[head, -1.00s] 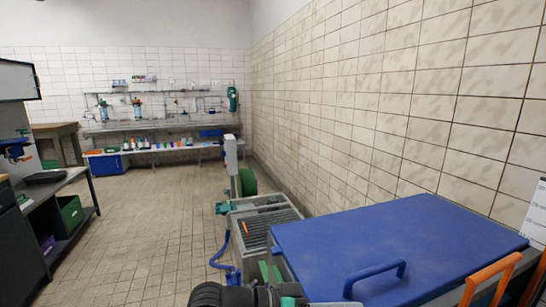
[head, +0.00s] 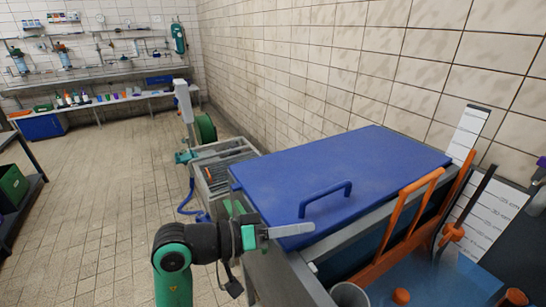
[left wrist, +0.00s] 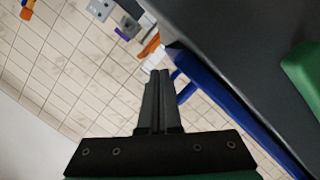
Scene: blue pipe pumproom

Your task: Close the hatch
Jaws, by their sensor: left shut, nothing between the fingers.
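The hatch is a blue lid (head: 340,170) with a raised blue handle (head: 325,200) near its front edge. It lies almost flat over the far left part of a tank; I cannot tell whether it is seated. My left gripper (head: 310,230) is shut and empty at the lid's front edge, just below the handle in the picture. I cannot tell whether it touches the lid. In the left wrist view the shut fingers (left wrist: 157,75) point past a blue edge (left wrist: 215,90). My right gripper is not in view.
Orange rails (head: 400,235) and blue water (head: 435,280) show right of the lid. A grey cup (head: 350,295) stands at the bottom. White scale boards (head: 468,135) rise behind. A grated basin (head: 215,175) stands left of the lid. The tiled floor (head: 100,190) is clear.

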